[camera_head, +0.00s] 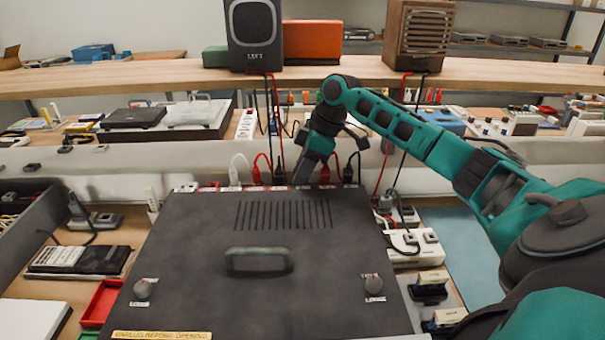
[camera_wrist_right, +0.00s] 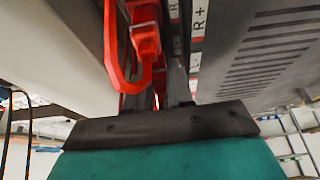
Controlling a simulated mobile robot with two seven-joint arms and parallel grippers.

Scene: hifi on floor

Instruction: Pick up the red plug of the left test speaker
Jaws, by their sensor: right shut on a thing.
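The left test speaker (camera_head: 254,38), dark and marked LEFT, stands on the shelf; a red and a black cable hang from it. Behind the dark hi-fi box (camera_head: 200,250) is a row of plugs, including a red plug (camera_head: 256,174) and another red plug (camera_head: 325,173). My right gripper (camera_head: 303,176) reaches down at the box's rear edge, among these plugs. In the right wrist view its fingers (camera_wrist_right: 165,92) are shut on a red plug (camera_wrist_right: 146,38) with a looping red cable, beside an R+ label. The fingertips are partly hidden; which speaker this plug belongs to is unclear. My left gripper is out of view.
A white plug (camera_head: 235,170) and a black plug (camera_head: 280,172) stand close by in the row. A wooden speaker (camera_head: 418,38) stands on the shelf (camera_head: 150,78) at right. A white power strip (camera_head: 412,247) lies right of the box. The box top is clear around its handle (camera_head: 258,260).

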